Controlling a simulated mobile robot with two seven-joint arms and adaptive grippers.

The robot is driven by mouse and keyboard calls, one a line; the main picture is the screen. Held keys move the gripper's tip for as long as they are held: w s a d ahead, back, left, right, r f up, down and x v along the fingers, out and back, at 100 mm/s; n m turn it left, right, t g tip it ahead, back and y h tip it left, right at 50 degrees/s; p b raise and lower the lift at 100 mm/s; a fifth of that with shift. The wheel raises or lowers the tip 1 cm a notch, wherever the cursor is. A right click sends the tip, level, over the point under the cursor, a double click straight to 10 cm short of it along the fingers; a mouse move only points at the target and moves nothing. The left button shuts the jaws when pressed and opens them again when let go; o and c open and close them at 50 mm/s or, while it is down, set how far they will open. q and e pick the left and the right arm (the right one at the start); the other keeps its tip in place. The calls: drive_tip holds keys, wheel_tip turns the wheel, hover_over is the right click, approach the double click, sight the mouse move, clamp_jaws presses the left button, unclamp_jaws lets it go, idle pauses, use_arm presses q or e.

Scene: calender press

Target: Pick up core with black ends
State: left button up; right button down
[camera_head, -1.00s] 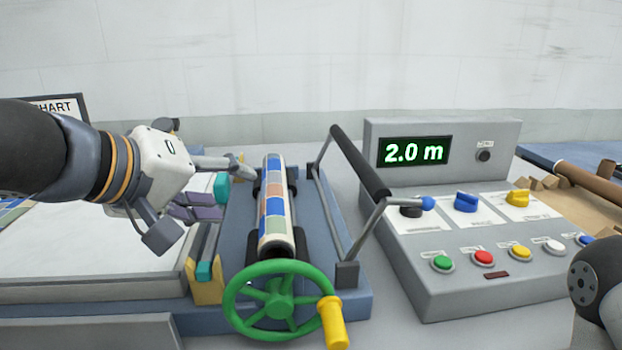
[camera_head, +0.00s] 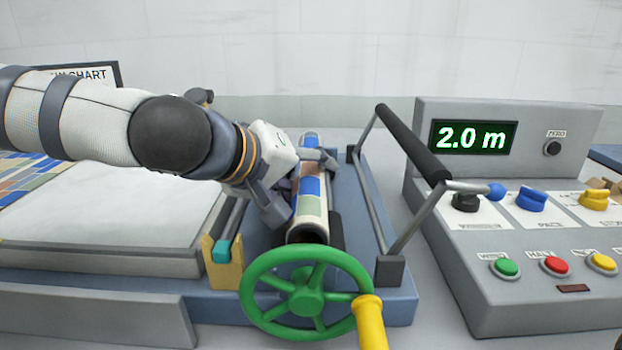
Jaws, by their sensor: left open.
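A roll with a patterned wrap of coloured squares (camera_head: 311,187) lies lengthwise in the blue machine bed, its hollow near end facing me. I cannot make out a core with black ends for certain; dark parts sit beside the roll's near end. My left gripper (camera_head: 297,182) is open at the roll's middle. One finger reaches across the roll's far part and the other hangs at its left side. Whether they touch it I cannot tell. The gripper and wrist hide part of the roll's left side. My right gripper is not in view.
A green handwheel (camera_head: 305,293) with a yellow handle (camera_head: 370,322) stands in front of the roll. A black-gripped bar (camera_head: 412,143) rises at the right. A grey control box (camera_head: 480,255) reads 2.0 m. A white-topped table (camera_head: 110,215) lies at the left.

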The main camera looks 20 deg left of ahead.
use_arm(q)
drive_tip(key=shift+r, duration=0.1)
drive_tip(key=c, duration=1)
